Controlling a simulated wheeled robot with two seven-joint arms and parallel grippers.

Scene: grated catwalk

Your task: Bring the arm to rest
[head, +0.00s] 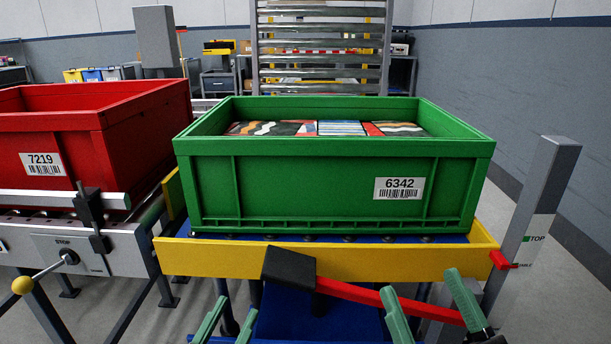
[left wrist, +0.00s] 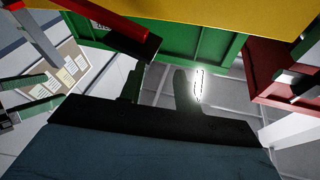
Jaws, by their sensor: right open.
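A red arm (head: 350,292) with a black block-shaped grip (head: 288,268) slants down to the right in front of the yellow frame. The black grip (left wrist: 138,42) also shows in the left wrist view. A grey post (head: 545,190) at right carries a "TOP" label and a red pointer (head: 503,260). My right gripper (head: 431,302) is open near the arm's right part, one finger overlapping the red bar; I cannot tell whether they touch. My left gripper (head: 229,322) is open and empty, below and left of the black grip, apart from it; its fingers show in the left wrist view (left wrist: 160,88).
A green crate (head: 280,190) marked 6342, with patterned packages, stands on the yellow-edged platform (head: 210,258). A red crate (head: 145,135) marked 7219 stands on a roller conveyor at left. A yellow-knobbed lever (head: 23,285) projects at lower left. Shelving is behind.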

